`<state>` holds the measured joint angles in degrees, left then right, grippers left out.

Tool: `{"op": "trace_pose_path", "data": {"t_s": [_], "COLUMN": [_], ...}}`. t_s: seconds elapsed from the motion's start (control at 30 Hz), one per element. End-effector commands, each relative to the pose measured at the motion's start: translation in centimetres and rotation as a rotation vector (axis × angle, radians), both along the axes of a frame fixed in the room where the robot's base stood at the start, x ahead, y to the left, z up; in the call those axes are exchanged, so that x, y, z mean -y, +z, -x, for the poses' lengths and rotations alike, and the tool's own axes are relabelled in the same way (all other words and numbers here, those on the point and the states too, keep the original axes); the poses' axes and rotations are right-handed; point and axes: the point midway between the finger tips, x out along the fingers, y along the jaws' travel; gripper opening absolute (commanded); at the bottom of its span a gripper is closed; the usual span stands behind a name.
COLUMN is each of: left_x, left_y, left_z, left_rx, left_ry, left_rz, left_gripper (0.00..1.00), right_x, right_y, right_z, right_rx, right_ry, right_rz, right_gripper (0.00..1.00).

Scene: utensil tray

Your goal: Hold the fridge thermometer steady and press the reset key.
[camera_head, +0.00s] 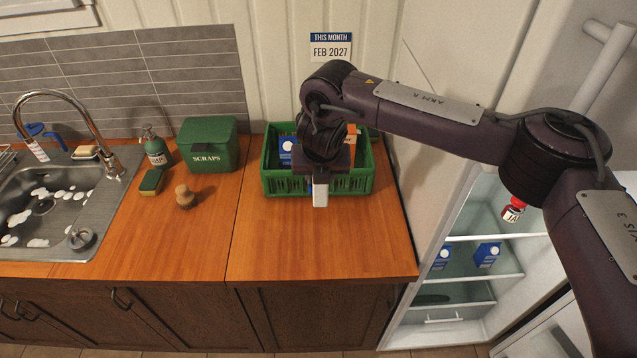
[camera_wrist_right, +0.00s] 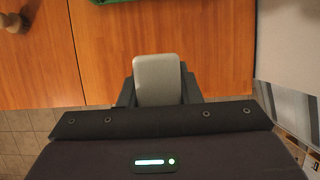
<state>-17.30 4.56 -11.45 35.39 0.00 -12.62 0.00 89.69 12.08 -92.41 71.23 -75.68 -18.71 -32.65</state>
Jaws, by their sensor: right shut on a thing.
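My right gripper (camera_head: 320,180) is above the counter, in front of the green crate. It is shut on a pale grey, rounded block, which I take to be the fridge thermometer (camera_head: 320,194). In the right wrist view the thermometer (camera_wrist_right: 158,80) sits between the dark fingers of the right gripper (camera_wrist_right: 158,92) and shows a plain face. I cannot make out a display or a reset key on it. My left gripper is in neither view.
The green crate (camera_head: 360,183) with cartons stands behind the gripper. A scraps bin (camera_head: 210,146), soap bottle (camera_head: 156,148), sponge (camera_head: 151,182) and wooden knob-shaped thing (camera_head: 184,196) are to the left, then the sink (camera_head: 40,205). The open fridge (camera_head: 478,237) is at right. The counter's front right is clear.

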Motion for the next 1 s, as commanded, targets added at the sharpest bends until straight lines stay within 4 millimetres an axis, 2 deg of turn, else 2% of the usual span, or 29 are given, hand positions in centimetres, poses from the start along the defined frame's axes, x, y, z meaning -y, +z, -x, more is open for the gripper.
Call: {"op": "trace_pose_path", "data": {"t_s": [0.27, 1.0], "left_x": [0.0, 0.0], "left_y": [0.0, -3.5], "left_z": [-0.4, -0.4], "left_rx": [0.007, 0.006], "left_ry": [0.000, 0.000], "left_rz": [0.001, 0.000], "left_gripper": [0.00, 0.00], "right_x": [0.0, 0.0], "right_y": [-0.1, -4.6], "right_z": [0.0, 0.1], "right_rx": [0.000, 0.001], "right_ry": [-0.001, -0.001], "right_rz": [0.000, -0.001], "right_gripper": [0.04, 0.04]}}
